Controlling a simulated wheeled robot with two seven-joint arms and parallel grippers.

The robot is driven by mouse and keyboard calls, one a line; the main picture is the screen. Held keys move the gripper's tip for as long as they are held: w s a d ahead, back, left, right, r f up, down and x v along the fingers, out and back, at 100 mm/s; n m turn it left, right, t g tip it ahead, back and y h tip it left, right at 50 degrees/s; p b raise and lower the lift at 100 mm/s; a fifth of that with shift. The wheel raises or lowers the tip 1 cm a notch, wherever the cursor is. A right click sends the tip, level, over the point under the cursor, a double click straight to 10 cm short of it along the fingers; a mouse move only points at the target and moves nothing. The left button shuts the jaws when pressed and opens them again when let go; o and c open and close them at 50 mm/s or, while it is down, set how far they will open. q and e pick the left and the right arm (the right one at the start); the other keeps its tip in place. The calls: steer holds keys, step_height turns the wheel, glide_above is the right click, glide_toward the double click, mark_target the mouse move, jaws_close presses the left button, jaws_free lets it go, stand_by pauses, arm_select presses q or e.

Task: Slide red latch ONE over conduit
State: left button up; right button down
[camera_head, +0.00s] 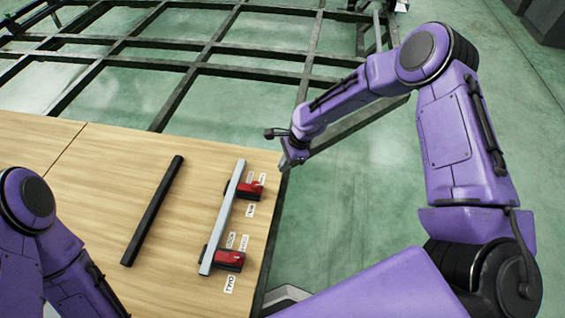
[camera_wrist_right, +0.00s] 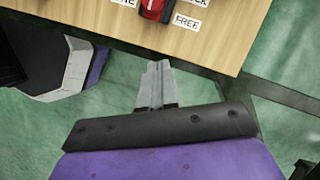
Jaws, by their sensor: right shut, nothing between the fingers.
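Red latch ONE (camera_head: 251,189) sits on a dark base at the right side of the grey conduit (camera_head: 222,216), near its far end. In the right wrist view the latch (camera_wrist_right: 155,10) shows at the top edge, its end beside the FREE label (camera_wrist_right: 187,22); most of it is cut off. Red latch TWO (camera_head: 230,259) sits by the conduit's near end. My right gripper (camera_head: 290,160) is beyond the table's right edge, apart from latch ONE. Its fingers (camera_wrist_right: 157,68) are together and empty. My left gripper is out of view.
A black bar (camera_head: 153,210) lies on the wooden table (camera_head: 100,175), left of the conduit. A dark chassis frame (camera_head: 182,98) stands behind the table. Green floor (camera_head: 350,220) is open right of the table. White label cards lie around the latches.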

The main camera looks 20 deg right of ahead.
mark_target(261, 188)
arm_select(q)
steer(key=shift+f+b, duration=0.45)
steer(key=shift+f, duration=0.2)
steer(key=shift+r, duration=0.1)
arm_select(e)
steer(key=shift+w+a+f, duration=0.2)
steer(key=shift+a+f, duration=1.25)
steer(key=shift+a, duration=0.1)
steer(key=shift+w+a+f, duration=0.2)
steer(key=shift+a+f, duration=1.2)
steer(key=shift+a, duration=0.1)
